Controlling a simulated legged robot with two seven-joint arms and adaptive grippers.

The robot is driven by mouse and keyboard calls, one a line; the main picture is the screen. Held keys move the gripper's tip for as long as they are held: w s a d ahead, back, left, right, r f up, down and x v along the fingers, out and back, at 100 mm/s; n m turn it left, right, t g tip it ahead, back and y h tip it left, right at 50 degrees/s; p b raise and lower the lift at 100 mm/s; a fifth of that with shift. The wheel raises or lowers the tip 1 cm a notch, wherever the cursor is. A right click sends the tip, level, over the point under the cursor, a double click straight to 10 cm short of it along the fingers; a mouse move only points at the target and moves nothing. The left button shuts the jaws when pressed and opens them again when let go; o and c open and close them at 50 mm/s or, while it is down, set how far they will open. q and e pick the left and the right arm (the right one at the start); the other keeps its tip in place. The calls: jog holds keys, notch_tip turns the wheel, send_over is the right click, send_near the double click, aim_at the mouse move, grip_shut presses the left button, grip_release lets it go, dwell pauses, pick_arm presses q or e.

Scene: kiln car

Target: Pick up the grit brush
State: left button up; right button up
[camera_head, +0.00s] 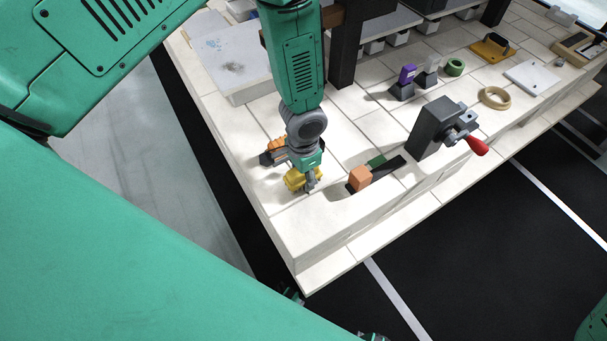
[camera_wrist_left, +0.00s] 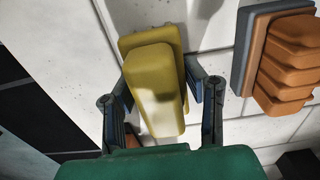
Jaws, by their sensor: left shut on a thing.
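The grit brush (camera_head: 294,180) appears as a yellow piece at the near left corner of the white brick deck. In the left wrist view the brush (camera_wrist_left: 157,90) shows a raised block-shaped grip on a wider base with a scalloped edge. My left gripper (camera_head: 309,183) points down over it. In the left wrist view the fingers of my left gripper (camera_wrist_left: 163,90) stand on both sides of the grip, shut on it. The brush is at or close to deck level; I cannot tell if it touches. My right gripper is not in view.
An orange cube (camera_head: 360,178) and a dark bar (camera_head: 388,172) lie near the front edge. A dark clamp with a red handle (camera_head: 437,127) stands farther right. A dark post (camera_head: 343,55) rises behind.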

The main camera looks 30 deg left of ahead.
pick_arm(q)
notch_tip(320, 180, up, 10)
jog(key=shift+r+p, duration=0.1)
jog(key=shift+p, duration=1.05)
jog(key=o, duration=0.3)
jog(key=shift+c, duration=0.5)
jog(key=shift+r, duration=0.1)
jog(key=s+a+r+n, duration=0.2)
jog(key=r+n, duration=0.4)
jog(key=r, duration=0.3)
jog(key=shift+s+r, duration=0.4)
jog(key=shift+s, duration=0.5)
